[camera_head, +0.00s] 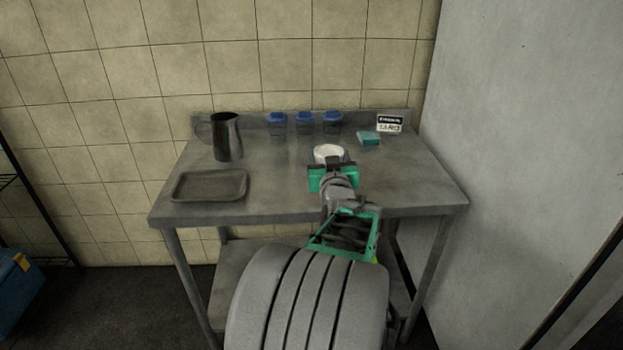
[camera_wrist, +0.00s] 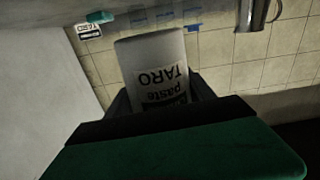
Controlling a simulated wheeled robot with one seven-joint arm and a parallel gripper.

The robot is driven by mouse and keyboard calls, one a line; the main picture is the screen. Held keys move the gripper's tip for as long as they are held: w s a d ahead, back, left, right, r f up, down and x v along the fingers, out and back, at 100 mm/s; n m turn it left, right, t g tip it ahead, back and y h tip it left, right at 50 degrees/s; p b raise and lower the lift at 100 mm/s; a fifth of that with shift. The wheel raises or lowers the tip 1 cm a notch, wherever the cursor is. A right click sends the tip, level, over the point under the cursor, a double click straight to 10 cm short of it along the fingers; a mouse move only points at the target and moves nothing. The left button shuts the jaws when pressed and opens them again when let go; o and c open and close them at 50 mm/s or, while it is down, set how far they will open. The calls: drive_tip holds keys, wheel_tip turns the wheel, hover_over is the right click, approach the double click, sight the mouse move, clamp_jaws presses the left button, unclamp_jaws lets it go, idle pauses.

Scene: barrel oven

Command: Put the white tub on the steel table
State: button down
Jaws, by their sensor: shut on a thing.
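The white tub (camera_head: 328,151) is at the end of my arm, over the middle right part of the steel table (camera_head: 285,180). In the wrist view the tub (camera_wrist: 152,62) shows a label reading "paste TARO", upside down in that picture. My gripper (camera_head: 332,172) is shut on the tub, with dark fingers on both sides of it in the wrist view (camera_wrist: 160,100). The gripper hides the tub's lower part in the head view. I cannot tell whether the tub's base touches the tabletop.
A dark metal pitcher (camera_head: 227,137) and a shallow grey tray (camera_head: 210,185) are on the table's left. Several blue-lidded containers (camera_head: 304,123) line the back. A teal block (camera_head: 369,138) and a small label sign (camera_head: 391,123) are at back right. The front right tabletop is clear.

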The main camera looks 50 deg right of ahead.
hover_over(312, 197)
wheel_tip(312, 197, down, 5)
drive_tip(key=shift+f, duration=1.95)
drive_tip(key=shift+f+b, duration=0.2)
drive_tip(key=shift+b, duration=0.1)
drive_tip(key=shift+c, duration=1.8)
unclamp_jaws()
